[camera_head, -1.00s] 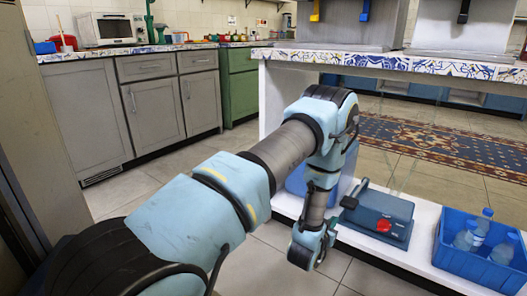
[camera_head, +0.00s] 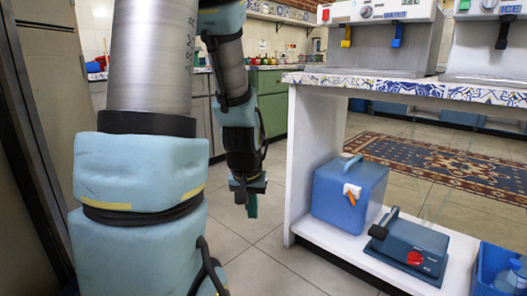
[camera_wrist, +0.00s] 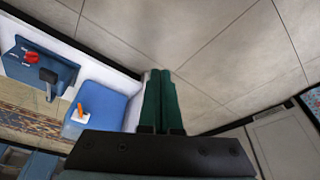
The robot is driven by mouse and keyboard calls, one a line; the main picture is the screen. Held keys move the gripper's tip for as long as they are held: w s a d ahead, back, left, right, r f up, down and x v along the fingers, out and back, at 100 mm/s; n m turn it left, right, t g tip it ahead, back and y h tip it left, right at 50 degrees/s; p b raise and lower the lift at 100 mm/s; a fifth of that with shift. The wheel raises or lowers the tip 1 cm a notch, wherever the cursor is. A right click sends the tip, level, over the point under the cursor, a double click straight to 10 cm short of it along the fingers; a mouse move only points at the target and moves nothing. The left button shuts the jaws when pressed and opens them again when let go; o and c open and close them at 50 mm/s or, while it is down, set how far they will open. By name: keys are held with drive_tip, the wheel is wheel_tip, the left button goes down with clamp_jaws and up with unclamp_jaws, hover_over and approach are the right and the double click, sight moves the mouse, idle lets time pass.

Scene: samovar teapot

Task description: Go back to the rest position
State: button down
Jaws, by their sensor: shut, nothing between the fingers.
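My gripper (camera_head: 247,203) hangs pointing down over the tiled floor, left of the white counter's end panel in the head view. In the wrist view its two green fingers (camera_wrist: 160,100) lie side by side, shut, with nothing between them. My arm is folded upright at the left of the head view and hides part of the grey cabinets behind it.
The white counter's lower shelf (camera_head: 330,252) holds a blue cooler box (camera_head: 335,200), a blue device with a red knob (camera_head: 410,247) and a blue crate (camera_head: 480,270) with bottles. Green cabinets (camera_head: 271,100) stand behind. The floor (camera_head: 270,262) below my gripper is clear.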

drive_tip(key=s+a+r+n+g, duration=0.1)
drive_tip(key=s+a+r+g, duration=0.1)
drive_tip(key=s+a+r, duration=0.35)
wheel_tip(320, 180, up, 34)
drive_tip(key=d+p, duration=0.1)
drive_tip(key=p, duration=3.6)
drive_tip(key=shift+s+d+y, duration=0.3)
drive_tip(key=shift+s, duration=0.15)
drive_tip(key=shift+f, duration=0.2)
drive_tip(key=w+d+f+m+t+h+b, duration=0.1)
drive_tip(key=w+d+f+b, duration=0.45)
drive_tip(key=f+b, duration=0.25)
drive_tip(key=w+d+f+m+t+b, duration=0.1)
drive_tip(key=w+d+f+b, duration=0.3)
drive_tip(key=d+f+b, duration=0.3)
drive_tip(key=w+d+f+m+t+h+b, duration=0.15)
drive_tip(key=w+d+f+b, duration=0.3)
drive_tip(key=f+b, duration=0.45)
drive_tip(key=w+d+f+m+t+h+b, duration=0.1)
drive_tip(key=d+f+m+h+b, duration=0.2)
drive_tip(key=d+f+b, duration=1.7)
drive_tip(key=shift+w+d+f+m+t+b, duration=0.35)
drive_tip(key=shift+d+f+m, duration=0.2)
drive_tip(key=shift+d, duration=1.4)
